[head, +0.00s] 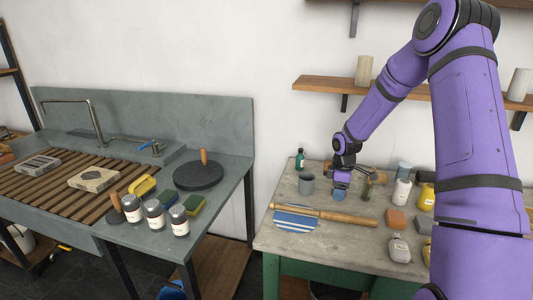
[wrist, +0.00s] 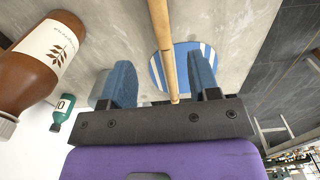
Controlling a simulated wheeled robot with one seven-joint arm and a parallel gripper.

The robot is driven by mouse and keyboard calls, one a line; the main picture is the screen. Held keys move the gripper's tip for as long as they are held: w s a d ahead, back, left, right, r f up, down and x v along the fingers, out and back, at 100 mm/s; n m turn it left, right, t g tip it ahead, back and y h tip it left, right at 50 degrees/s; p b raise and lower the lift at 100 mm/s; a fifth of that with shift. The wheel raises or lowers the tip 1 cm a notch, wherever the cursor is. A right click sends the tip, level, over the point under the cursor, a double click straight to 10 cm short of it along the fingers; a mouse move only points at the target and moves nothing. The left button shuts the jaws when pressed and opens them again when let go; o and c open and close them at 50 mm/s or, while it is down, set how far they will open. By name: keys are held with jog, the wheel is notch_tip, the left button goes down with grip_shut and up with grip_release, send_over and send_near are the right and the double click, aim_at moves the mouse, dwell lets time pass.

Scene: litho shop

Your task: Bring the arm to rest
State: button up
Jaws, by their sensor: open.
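My gripper (head: 341,193) hangs low over the bench, behind a long wooden rod (head: 335,215). In the wrist view its two blue fingers (wrist: 163,78) stand well apart. The rod (wrist: 162,40) shows in the gap between them, but I see no finger closed on it. Whether the fingertips touch anything is unclear. The rod lies across a blue-and-white striped round piece (head: 294,224), which also shows in the wrist view (wrist: 183,68).
A brown bottle with a leaf label (wrist: 48,50) is close in the wrist view. White bottles (head: 401,192) stand to the right. A shelf (head: 315,84) hangs above. A sink counter (head: 225,178) is left.

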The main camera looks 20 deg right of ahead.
jog(key=shift+r, duration=0.1)
jog(key=s+a+r+m+t+h, duration=0.1)
jog(key=s+a+r+m, duration=0.35)
jog(key=r, duration=0.75)
jog(key=s+a+r+m+t+h, duration=0.1)
jog(key=s+a+r, duration=0.6)
jog(key=r, duration=0.6)
jog(key=s+a+r+m+t, duration=0.1)
jog(key=s+a+r+m, duration=0.1)
jog(key=s, duration=0.5)
jog(key=s+a+r+m+t+y, duration=0.1)
jog(key=s+a+r, duration=0.1)
jog(key=s, duration=0.5)
jog(key=s+a+r+m+t+y, duration=0.1)
jog(key=s+a+r+m, duration=0.1)
jog(key=s, duration=0.5)
jog(key=shift+s+r+m, duration=0.15)
jog(key=shift+r+m, duration=0.2)
jog(key=shift+r, duration=0.55)
